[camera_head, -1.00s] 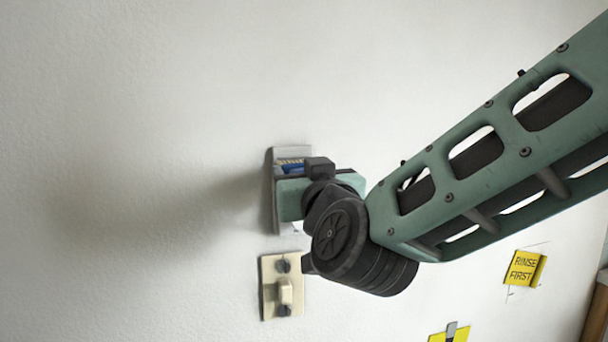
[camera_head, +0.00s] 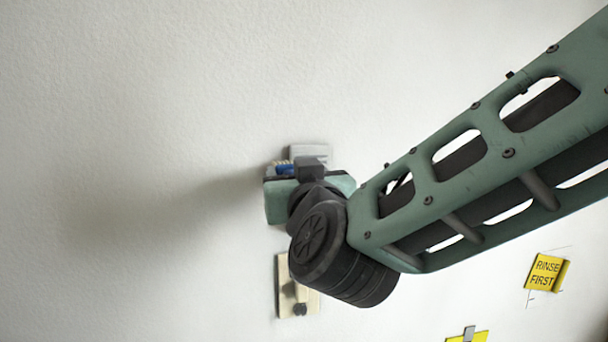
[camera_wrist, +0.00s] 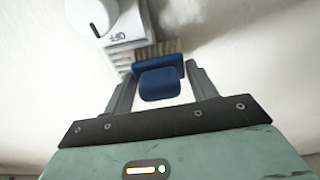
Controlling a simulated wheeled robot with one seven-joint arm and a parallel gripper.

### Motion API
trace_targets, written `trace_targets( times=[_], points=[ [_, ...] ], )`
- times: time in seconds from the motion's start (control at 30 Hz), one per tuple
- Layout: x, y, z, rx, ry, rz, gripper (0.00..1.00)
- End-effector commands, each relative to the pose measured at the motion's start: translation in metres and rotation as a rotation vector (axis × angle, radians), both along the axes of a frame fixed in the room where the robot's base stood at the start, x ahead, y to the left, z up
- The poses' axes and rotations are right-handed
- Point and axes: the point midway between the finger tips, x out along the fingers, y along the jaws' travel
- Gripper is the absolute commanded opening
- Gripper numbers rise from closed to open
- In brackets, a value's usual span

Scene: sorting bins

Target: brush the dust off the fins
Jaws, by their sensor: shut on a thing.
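My gripper (camera_wrist: 163,84) is shut on a blue brush (camera_wrist: 160,84) in the wrist view. The brush's tan bristles (camera_wrist: 160,49) point away from me, towards the wall. The grey unit with ribbed fins (camera_wrist: 124,62) is just left of the bristles there; I cannot tell whether they touch. In the head view the unit's upper end (camera_head: 310,152) shows above my gripper, and the rest is mostly hidden. A bit of the blue brush (camera_head: 284,168) shows at the unit's left edge.
A beige plate with a switch (camera_head: 284,290) is on the wall just below my gripper, partly covered by my wrist. A yellow "RINSE FIRST" label (camera_head: 546,272) and another yellow piece (camera_head: 480,337) are at lower right. The wall at left is bare.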

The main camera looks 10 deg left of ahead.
Motion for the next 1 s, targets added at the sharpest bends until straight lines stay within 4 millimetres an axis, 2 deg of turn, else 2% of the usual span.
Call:
trace_targets(
  times=[0.23, 0.53, 0.83, 1.0],
  points=[
    [0.002, -0.002, 0.000, 0.001, -0.001, -0.001, 0.21],
    [0.008, -0.019, 0.001, 0.001, -0.001, -0.001, 0.21],
    [0.008, -0.020, 0.001, 0.001, -0.001, -0.001, 0.21],
    [0.013, -0.027, 0.001, 0.002, -0.001, -0.002, 0.21]
  ],
)
